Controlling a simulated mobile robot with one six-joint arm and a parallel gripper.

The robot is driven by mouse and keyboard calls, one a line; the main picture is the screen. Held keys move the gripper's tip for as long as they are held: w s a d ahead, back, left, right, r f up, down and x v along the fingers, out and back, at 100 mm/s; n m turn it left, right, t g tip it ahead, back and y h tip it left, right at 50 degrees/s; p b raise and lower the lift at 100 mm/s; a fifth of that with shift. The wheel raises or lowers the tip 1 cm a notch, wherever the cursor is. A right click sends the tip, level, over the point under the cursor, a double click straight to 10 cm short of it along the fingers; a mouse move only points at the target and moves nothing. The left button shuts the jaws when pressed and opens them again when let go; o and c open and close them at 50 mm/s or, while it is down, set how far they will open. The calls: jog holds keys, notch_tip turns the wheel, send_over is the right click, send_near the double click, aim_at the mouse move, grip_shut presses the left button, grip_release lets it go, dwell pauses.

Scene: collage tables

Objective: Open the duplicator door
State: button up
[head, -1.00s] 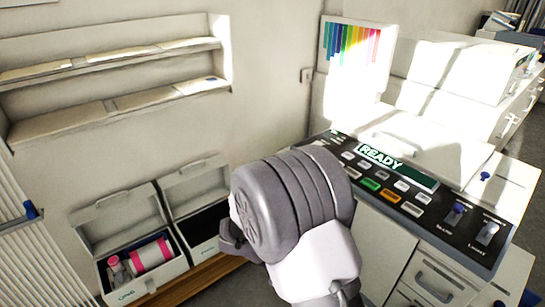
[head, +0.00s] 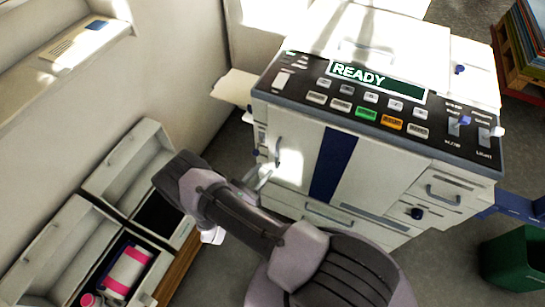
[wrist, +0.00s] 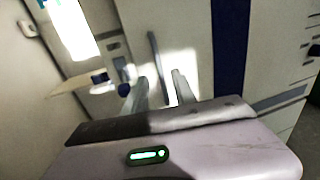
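The duplicator (head: 400,165) is a white machine with a dark control panel (head: 330,95) and a screen reading READY. Its front door (head: 300,150) looks shut and has a thin grey upright handle (head: 278,152) near the left side; a dark blue stripe runs down the front. My gripper (head: 262,174) is close to the door, just below and in front of the handle. In the wrist view my gripper (wrist: 158,85) is open, and the handle (wrist: 154,55) appears between its two fingers. I cannot tell whether they touch it.
Open bins (head: 125,270) with pink-banded rolls stand at the lower left by the wall. A tray (head: 235,87) juts from the machine's left side. Drawers (head: 437,195) lie at its right front. A green bin (head: 515,260) stands on the floor at right.

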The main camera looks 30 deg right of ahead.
jog(key=b+x, duration=0.1)
jog(key=x, duration=0.6)
jog(key=shift+w+d, duration=0.2)
jog(key=shift+d, duration=0.05)
grip_shut()
dwell(1.0)
